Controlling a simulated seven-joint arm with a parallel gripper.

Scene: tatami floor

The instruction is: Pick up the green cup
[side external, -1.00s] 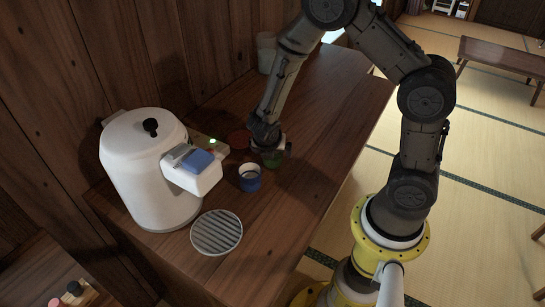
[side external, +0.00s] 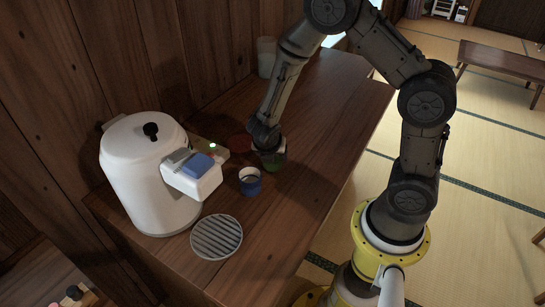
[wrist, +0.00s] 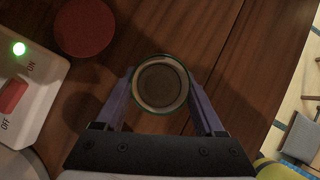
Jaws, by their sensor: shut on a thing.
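The green cup (side external: 272,166) is at my gripper (side external: 268,153) on the wooden counter, mostly hidden by the fingers in the side view. In the wrist view the cup (wrist: 160,84) shows from above as a round rim between the two fingers of my gripper (wrist: 162,98), which are shut on it. Its inside looks dark. I cannot tell whether its base touches the counter.
A blue cup (side external: 250,181) stands close to the left. A white dispenser (side external: 150,170), a round grate (side external: 216,237) and a red round thing (wrist: 85,27) are nearby. A switch panel (wrist: 25,95) has a green light. The counter (side external: 330,120) is clear to the right.

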